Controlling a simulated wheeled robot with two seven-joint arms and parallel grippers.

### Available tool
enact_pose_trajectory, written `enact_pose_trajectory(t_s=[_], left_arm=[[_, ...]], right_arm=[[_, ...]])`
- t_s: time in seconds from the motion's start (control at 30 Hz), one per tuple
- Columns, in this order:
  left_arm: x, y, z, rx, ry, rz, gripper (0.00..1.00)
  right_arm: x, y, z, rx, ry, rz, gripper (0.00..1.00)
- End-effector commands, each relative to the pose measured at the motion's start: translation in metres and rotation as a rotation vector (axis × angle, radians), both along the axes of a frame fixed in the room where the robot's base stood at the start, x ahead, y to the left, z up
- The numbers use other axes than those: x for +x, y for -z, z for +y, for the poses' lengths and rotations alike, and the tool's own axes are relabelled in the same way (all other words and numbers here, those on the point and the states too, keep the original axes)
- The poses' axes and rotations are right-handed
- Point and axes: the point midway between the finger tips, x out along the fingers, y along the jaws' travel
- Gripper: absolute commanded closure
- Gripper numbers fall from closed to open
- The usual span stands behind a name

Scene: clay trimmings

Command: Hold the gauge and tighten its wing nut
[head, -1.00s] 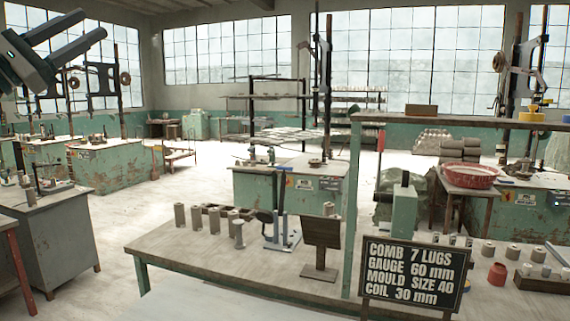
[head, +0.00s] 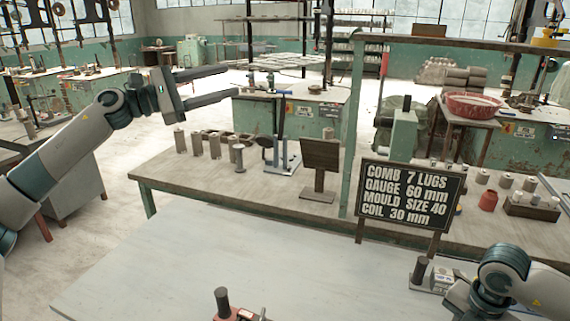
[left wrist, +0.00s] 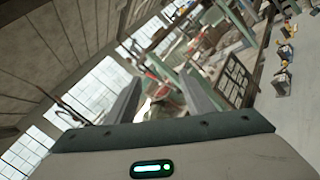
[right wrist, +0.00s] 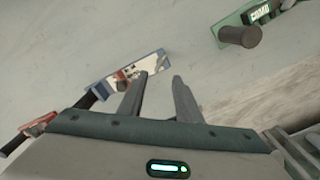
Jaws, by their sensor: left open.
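I cannot make out for certain which thing is the gauge, and no wing nut is clear. On the near pale table, a block with a dark upright knob (head: 420,271) stands beside my right arm, and a red block with a dark knob (head: 228,307) is at the front edge. In the right wrist view, a blue-edged block (right wrist: 128,74) lies just beyond the fingertips, and a green block labelled COMB (right wrist: 258,22) is at upper right. My left gripper (head: 235,81) is open and empty, raised in the air. My right gripper (right wrist: 159,74) is open and empty above the table.
A signboard (head: 411,194) reads COMB 7 LUGS, GAUGE 60 mm, MOULD SIZE 40, COIL 30 mm. The bench behind (head: 190,180) carries grey cylinders, a pronged blue-grey fixture (head: 283,158) and a brown board (head: 320,155). The near table (head: 250,255) is mostly clear.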

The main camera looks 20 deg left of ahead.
Motion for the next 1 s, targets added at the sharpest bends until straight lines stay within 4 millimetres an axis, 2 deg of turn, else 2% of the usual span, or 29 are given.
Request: enact_pose_trajectory(t_s=[0.03, 0.1, 0.27, 0.47, 0.77, 1.0], left_arm=[[0.005, 0.026, -0.013, -0.002, 0.025, 0.030, 0.52], [0.009, 0.057, -0.028, -0.003, 0.057, 0.065, 0.52], [0.011, 0.127, -0.061, -0.010, 0.124, 0.139, 0.52], [0.000, 0.212, -0.100, -0.034, 0.200, 0.228, 0.52], [-0.040, 0.331, -0.153, -0.095, 0.296, 0.357, 0.52], [-0.089, 0.416, -0.191, -0.160, 0.355, 0.453, 0.52]], right_arm=[[0.000, 0.000, 0.000, 0.000, 0.000, 0.000, 0.69], [0.000, 0.000, 0.000, 0.000, 0.000, 0.000, 0.69], [0.000, 0.000, 0.000, 0.000, 0.000, 0.000, 0.69], [0.000, 0.000, 0.000, 0.000, 0.000, 0.000, 0.69], [0.000, 0.000, 0.000, 0.000, 0.000, 0.000, 0.69], [0.000, 0.000, 0.000, 0.000, 0.000, 0.000, 0.69]])
